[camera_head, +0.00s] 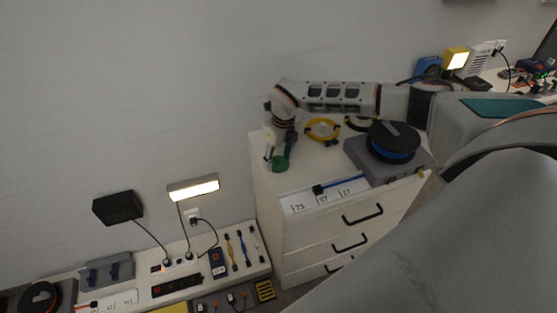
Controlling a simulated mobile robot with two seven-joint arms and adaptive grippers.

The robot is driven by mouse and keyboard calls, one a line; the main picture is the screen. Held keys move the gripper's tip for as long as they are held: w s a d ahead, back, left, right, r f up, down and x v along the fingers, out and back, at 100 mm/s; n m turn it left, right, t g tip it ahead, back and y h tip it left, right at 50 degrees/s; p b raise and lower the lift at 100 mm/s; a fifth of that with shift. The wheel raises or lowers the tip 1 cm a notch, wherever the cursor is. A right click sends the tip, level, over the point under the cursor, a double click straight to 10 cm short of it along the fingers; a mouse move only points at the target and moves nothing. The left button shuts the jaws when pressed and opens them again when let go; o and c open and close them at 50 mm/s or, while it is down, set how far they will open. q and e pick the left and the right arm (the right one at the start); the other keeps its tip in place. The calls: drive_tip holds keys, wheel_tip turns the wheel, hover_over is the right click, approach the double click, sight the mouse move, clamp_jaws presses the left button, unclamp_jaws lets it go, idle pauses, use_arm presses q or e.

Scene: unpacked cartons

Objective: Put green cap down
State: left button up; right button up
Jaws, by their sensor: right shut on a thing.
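A small green cap (281,164) is at the left end of the white drawer cabinet's top (262,142). My right gripper (274,153) points down over the cabinet top and is shut on the green cap. The cap is at or just above the surface; I cannot tell whether it touches. My right arm reaches in from the right, along the back of the cabinet. My left gripper is not in view.
Behind the cap are a yellow cable coil (322,129) and a black-and-blue spool (392,143) on a grey base. A numbered card strip (325,196) lies along the front edge. A low shelf with tools and a power strip (177,284) stands at lower left.

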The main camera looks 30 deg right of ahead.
drive_tip(key=shift+f, duration=0.45)
drive_tip(key=shift+f, duration=0.15)
drive_tip(key=o, duration=0.9)
drive_tip(key=shift+c, duration=0.2)
